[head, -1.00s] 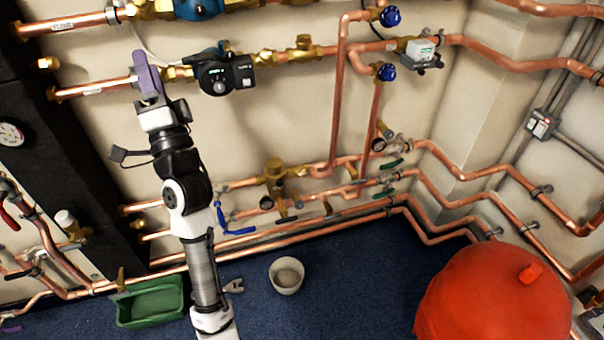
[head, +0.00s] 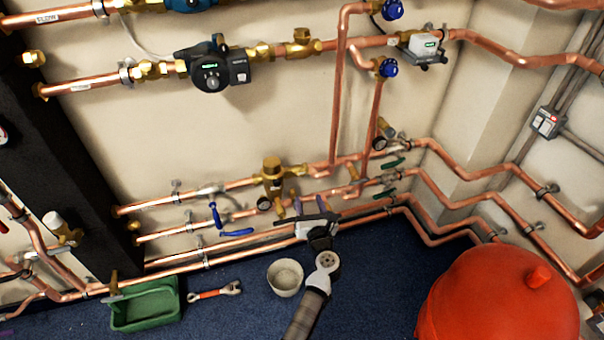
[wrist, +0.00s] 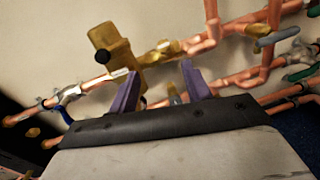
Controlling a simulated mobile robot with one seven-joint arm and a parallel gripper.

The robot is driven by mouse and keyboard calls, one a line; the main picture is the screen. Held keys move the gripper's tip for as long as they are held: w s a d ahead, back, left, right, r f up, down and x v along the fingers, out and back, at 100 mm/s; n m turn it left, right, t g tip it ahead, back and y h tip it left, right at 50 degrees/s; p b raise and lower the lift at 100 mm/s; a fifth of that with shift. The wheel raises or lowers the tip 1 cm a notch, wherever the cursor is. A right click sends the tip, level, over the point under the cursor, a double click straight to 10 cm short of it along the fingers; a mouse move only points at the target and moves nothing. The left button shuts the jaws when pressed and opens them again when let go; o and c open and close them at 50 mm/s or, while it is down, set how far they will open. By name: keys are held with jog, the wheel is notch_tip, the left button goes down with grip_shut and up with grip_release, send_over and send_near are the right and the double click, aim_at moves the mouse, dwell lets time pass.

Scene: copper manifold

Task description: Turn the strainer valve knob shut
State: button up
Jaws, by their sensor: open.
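My gripper (head: 308,204) is open at the lower pipes, its two purple fingers pointing at the wall. In the wrist view the fingers (wrist: 160,72) stand apart, with a small brass fitting with a greyish tip (wrist: 173,93) showing between them. I cannot tell whether this is the strainer valve knob, or whether either finger touches it. A larger brass valve body (head: 273,172) stands on the pipe left of my gripper; it also shows in the wrist view (wrist: 116,47), left of the fingers. My gripper hides part of the lower pipes in the head view.
A blue lever handle (head: 232,230) is left of my gripper, and green handles (head: 386,194) are to its right. A white bucket (head: 285,277), a green tray (head: 146,306) and a spanner (head: 215,291) lie on the blue floor. A red tank (head: 500,300) fills the lower right.

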send_near(302, 174)
jog(key=shift+d+x, duration=0.2)
jog(key=shift+x, duration=0.75)
jog(key=shift+a+b+x, duration=0.2)
jog(key=shift+b+x, duration=0.4)
jog(key=shift+x, duration=3.65)
jog(key=c, duration=1)
